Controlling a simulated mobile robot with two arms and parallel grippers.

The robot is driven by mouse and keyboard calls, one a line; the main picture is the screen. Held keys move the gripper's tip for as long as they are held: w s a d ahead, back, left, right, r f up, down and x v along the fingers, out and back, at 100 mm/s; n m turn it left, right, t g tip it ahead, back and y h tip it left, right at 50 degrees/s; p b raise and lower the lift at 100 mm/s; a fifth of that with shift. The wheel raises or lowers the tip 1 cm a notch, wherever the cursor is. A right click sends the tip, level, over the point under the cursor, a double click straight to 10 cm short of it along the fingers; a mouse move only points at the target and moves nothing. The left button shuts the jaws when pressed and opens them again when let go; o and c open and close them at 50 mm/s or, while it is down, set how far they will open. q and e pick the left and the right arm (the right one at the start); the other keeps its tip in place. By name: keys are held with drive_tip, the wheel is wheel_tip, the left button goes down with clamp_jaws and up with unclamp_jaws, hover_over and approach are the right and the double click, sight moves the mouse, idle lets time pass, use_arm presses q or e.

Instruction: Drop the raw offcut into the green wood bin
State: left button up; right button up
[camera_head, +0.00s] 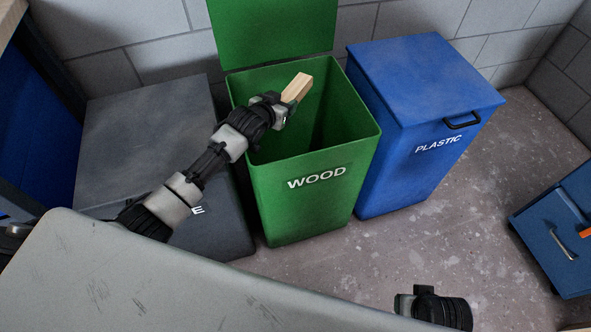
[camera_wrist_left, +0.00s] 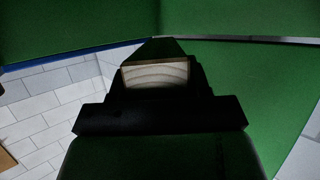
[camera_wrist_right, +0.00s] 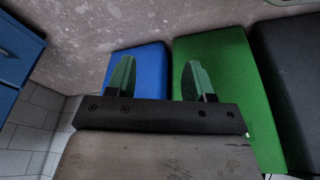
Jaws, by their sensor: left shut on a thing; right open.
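The raw offcut (camera_head: 297,87) is a short, pale wooden block. My left gripper (camera_head: 284,103) is shut on it and holds it over the open mouth of the green wood bin (camera_head: 305,205). The bin is lettered WOOD, and its green lid (camera_head: 272,30) stands raised at the back. In the left wrist view the offcut's end grain (camera_wrist_left: 155,74) shows between the jaws, with green bin surfaces around it. My right gripper is open and empty in the right wrist view (camera_wrist_right: 157,82); the head view shows only part of the right arm at the bottom.
A shut blue bin (camera_head: 425,85) lettered PLASTIC stands to the right of the green one. A dark grey bin (camera_head: 150,125) with its lid shut stands to the left, partly behind my left arm. A blue cabinet (camera_head: 562,235) is at the far right. Bare concrete floor (camera_head: 440,240) lies in front.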

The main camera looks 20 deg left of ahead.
use_arm(q)
drive_tip(key=shift+f, duration=0.1)
use_arm(e)
drive_tip(key=shift+r, duration=0.55)
use_arm(q)
drive_tip(key=o, duration=1)
drive_tip(key=shift+r, duration=0.45)
drive_tip(key=r, duration=0.2)
drive_tip(key=d+r+p, duration=0.1)
drive_tip(key=r, duration=0.1)
drive_tip(key=shift+s+p, duration=0.1)
drive_tip(key=shift+p, duration=0.2)
drive_tip(key=d+r, duration=0.2)
drive_tip(key=d, duration=0.1)
drive_tip(key=s+d+r+p, duration=0.1)
drive_tip(key=d+r, duration=0.1)
drive_tip(key=d, duration=0.2)
drive_tip(key=s+d+r, duration=0.1)
drive_tip(key=d+r, duration=0.1)
drive_tip(key=d, duration=0.1)
drive_tip(key=shift+s+d+p, duration=0.2)
drive_tip(key=shift+p, duration=0.15)
use_arm(e)
wheel_tip(320, 180, down, 12)
drive_tip(key=s, duration=0.2)
drive_tip(key=shift+s+r+g, duration=0.15)
drive_tip(key=shift+r+g, duration=0.05)
drive_tip(key=shift+g, duration=0.1)
drive_tip(key=shift+d, duration=0.1)
